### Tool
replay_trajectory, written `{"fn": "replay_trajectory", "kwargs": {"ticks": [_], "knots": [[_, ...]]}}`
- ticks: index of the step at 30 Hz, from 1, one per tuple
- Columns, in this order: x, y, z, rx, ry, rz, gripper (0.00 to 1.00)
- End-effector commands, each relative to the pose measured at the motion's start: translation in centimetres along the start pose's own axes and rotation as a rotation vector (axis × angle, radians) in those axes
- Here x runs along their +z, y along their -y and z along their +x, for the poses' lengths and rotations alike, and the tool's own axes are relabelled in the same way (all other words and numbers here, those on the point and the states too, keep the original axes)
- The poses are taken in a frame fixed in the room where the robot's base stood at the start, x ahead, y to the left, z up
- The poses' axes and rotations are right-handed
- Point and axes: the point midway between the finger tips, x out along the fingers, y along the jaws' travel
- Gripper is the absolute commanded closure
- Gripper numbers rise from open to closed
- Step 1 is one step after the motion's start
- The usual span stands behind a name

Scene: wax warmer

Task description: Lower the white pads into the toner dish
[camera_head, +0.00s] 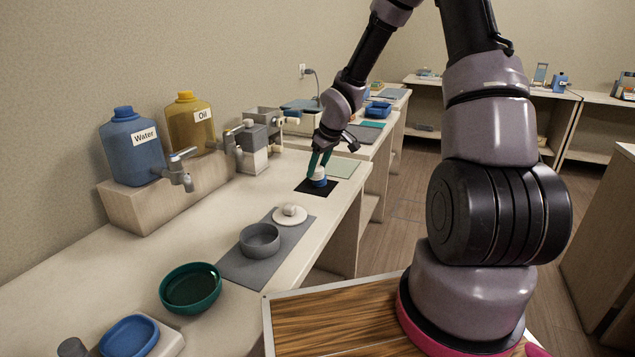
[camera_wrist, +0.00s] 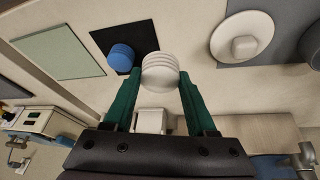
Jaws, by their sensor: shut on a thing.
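My gripper (camera_head: 318,168) is shut on a short stack of white pads, low over the far part of the counter. In the wrist view its two green fingers (camera_wrist: 161,84) press the white pads (camera_wrist: 160,72) from both sides. A small blue round thing (camera_wrist: 122,57) is beside the pads in that view, on a black mat (camera_wrist: 108,37). No dish is labelled as toner; a green bowl (camera_head: 190,287) with dark contents and a shallow blue dish (camera_head: 128,335) stand at the near end. I cannot tell which is the toner dish.
A grey pot (camera_head: 260,240) and a white lid (camera_head: 290,214) are on a grey mat (camera_head: 240,270) between my gripper and the green bowl. The water jug (camera_head: 131,147), oil jug (camera_head: 191,122) and taps line the wall. A pale green mat (camera_head: 341,168) lies beyond.

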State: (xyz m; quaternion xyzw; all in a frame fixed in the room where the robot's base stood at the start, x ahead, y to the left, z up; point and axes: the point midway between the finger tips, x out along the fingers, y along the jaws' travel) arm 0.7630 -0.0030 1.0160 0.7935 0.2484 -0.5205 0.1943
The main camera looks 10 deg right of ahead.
Motion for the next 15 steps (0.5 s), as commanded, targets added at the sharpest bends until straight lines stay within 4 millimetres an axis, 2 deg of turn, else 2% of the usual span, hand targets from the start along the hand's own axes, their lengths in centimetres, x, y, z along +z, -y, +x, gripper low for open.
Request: {"fn": "replay_trajectory", "kwargs": {"ticks": [4, 8, 15], "knots": [[-0.8, 0.0, -1.9, 0.001, -0.002, 0.002, 0.96], [-1.0, 1.1, -2.8, 0.000, 0.000, -0.002, 0.96], [-0.8, 5.2, -4.2, 0.000, 0.000, -0.006, 0.96]]}}
